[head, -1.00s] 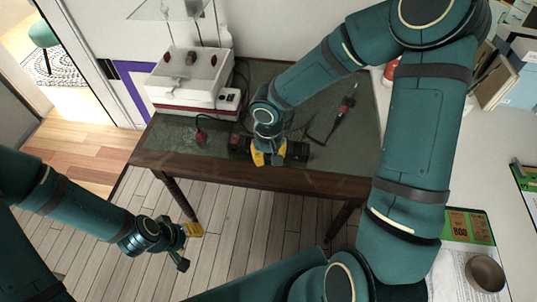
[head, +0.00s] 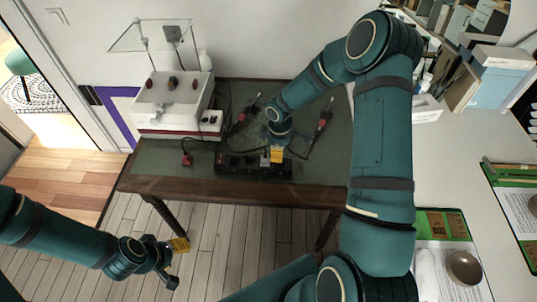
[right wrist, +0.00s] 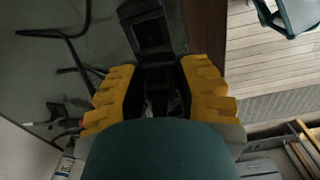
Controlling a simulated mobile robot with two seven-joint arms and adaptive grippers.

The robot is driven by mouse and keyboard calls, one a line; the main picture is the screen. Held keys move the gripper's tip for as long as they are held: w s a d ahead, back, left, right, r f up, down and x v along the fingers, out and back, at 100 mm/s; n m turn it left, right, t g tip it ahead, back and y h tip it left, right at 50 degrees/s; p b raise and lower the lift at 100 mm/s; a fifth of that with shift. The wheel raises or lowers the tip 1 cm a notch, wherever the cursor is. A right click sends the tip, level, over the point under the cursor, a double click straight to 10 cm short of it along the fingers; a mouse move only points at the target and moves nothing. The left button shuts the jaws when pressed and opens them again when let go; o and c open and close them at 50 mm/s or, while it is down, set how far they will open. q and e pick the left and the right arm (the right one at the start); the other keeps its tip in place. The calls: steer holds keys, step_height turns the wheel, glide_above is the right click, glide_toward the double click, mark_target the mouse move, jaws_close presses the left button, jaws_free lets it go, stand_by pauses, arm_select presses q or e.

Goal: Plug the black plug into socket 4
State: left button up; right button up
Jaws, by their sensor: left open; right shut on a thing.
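A black power strip (head: 235,164) lies near the front edge of the dark table. My right gripper (head: 277,156) is over the strip's right part, its yellow fingers pointing down. In the right wrist view the right gripper (right wrist: 158,88) is shut on a dark thing that looks like the black plug; the fingers and shadow hide most of it. One socket of the strip (right wrist: 150,32) shows just beyond the fingertips. I cannot tell its number, or whether the plug touches it. My left gripper (head: 177,262) is open and empty, in front of the table over the floor.
A white-and-red device (head: 175,105) stands at the table's back left. A red plug (head: 187,159) lies left of the strip. Red-and-black items with cables (head: 322,122) lie behind and right of it. A white counter (head: 440,190) with a bowl (head: 464,268) is on the right.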

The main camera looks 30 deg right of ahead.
mark_target(281, 166)
steer(key=shift+w+d+f+n, duration=0.15)
steer(key=shift+d+n, duration=0.2)
steer(key=shift+d, duration=0.1)
steer(key=shift+w+d+f+n, duration=0.1)
steer(key=shift+d+n, duration=0.25)
steer(key=shift+d, duration=0.05)
steer(key=shift+f, duration=0.15)
steer(key=shift+f+b, duration=1)
steer(key=shift+f, duration=0.45)
steer(key=shift+f+b, duration=0.85)
steer(key=shift+f, duration=0.45)
steer(key=shift+f+b, duration=0.5)
steer(key=shift+b, duration=0.1)
